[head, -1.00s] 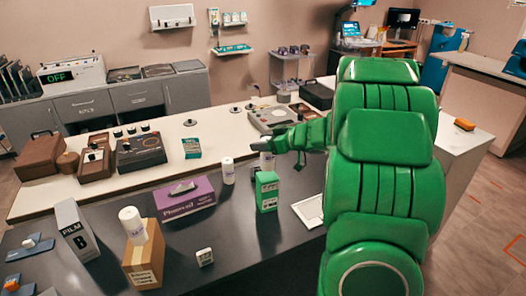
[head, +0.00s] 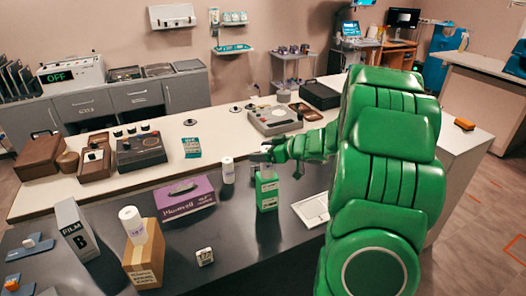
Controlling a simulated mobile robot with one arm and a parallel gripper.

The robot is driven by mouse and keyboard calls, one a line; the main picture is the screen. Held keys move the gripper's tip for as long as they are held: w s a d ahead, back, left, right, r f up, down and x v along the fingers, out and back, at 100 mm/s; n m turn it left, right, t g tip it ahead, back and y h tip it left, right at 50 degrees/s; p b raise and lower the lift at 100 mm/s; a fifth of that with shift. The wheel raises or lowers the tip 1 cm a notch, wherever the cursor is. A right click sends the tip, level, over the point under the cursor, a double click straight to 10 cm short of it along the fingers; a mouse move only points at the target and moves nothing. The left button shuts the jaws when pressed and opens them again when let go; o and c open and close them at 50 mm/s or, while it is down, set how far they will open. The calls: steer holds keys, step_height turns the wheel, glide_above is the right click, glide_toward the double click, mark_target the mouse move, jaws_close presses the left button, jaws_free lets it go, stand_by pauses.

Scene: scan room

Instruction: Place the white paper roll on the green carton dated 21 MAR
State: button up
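A green carton (head: 267,194) with a white label stands upright on the dark counter; its date is too small to read. My gripper (head: 266,157) is just above or behind the carton's top. A small white shape shows between the gripper and the carton, but I cannot tell whether it is a roll in the fingers. I cannot tell the state of the fingers. One white roll (head: 228,170) stands upright on the counter left of the green carton. Another white roll (head: 132,222) stands on a brown carton (head: 145,262) at the front left.
A purple box (head: 185,200) lies left of the green carton. A white binder marked FILM B (head: 75,231) and a small white box (head: 204,257) stand nearer. A flat white tray (head: 312,210) lies to the right. A teal packet (head: 191,147) and devices occupy the raised shelf behind.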

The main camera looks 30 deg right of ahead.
steer(key=shift+r, duration=0.15)
steer(key=v, duration=1.2)
stand_by(0.3)
